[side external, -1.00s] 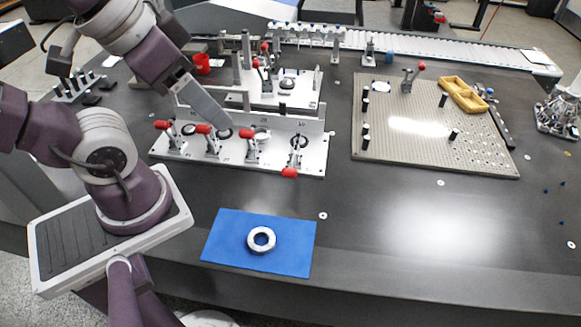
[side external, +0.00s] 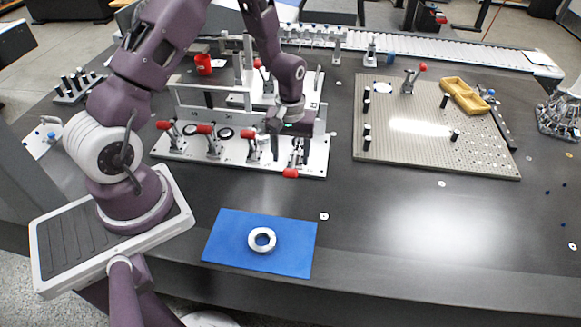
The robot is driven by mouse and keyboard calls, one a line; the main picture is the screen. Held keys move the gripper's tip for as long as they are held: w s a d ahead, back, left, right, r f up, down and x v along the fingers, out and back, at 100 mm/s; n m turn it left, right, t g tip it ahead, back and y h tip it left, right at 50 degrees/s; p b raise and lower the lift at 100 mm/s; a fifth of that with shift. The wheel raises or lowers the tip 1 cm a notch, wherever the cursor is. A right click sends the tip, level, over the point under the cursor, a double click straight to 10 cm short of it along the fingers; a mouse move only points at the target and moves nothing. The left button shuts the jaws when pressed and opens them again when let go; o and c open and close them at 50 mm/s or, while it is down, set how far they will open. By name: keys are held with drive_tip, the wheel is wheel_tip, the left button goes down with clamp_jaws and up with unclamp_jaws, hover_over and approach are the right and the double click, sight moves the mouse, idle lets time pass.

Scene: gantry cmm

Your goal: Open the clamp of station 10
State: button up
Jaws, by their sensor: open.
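A metal plate fixture (side external: 228,172) holds a front row of clamps with red handles. The clamp at the row's right end has its red handle tip (side external: 290,173) low at the plate's front edge. I take it for station 10, but its number label is not readable now. My gripper (side external: 289,152) points down over this clamp, open, its fingers around the clamp's upright part. Whether they touch it I cannot tell. The gripper and wrist hide much of the clamp and any part in it.
Other front-row clamps have red handles (side external: 204,129) standing higher, close to the left. A blue mat (side external: 222,245) with a metal ring (side external: 262,240) lies in front. A perforated plate (side external: 430,150) with a yellow tray (side external: 463,95) is to the right. The front right table is clear.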

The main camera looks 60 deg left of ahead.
sight(290, 170)
wheel_tip(290, 170, down, 5)
drive_tip(key=shift+f, duration=0.1)
drive_tip(key=shift+c, duration=0.4)
clamp_jaws()
